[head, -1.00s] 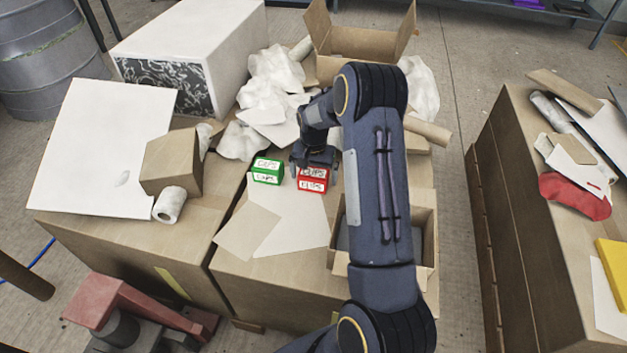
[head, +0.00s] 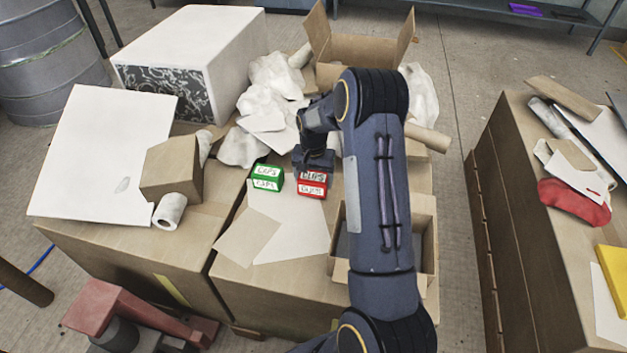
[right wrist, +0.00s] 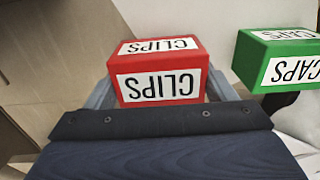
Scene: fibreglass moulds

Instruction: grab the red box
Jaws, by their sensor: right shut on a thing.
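The red box (head: 312,186), labelled CLIPS, is on the right cardboard box top, by the white sheet. My right gripper (head: 314,166) is over it from behind. In the right wrist view the red box (right wrist: 158,72) sits between the two fingers of my right gripper (right wrist: 160,95), which is shut on it. I cannot tell whether the box is lifted off the surface. The green box (head: 267,178), labelled CAPS, stands just left of the red one, with a small gap; it also shows in the right wrist view (right wrist: 280,58). My left gripper is not in view.
White paper (head: 292,230) lies in front of the boxes. Crumpled white wrapping (head: 270,90) and an open carton (head: 362,45) are behind. Another open carton (head: 427,235) is at the right, partly hidden by my arm. A brown block (head: 172,168) and a white roll (head: 169,211) are left.

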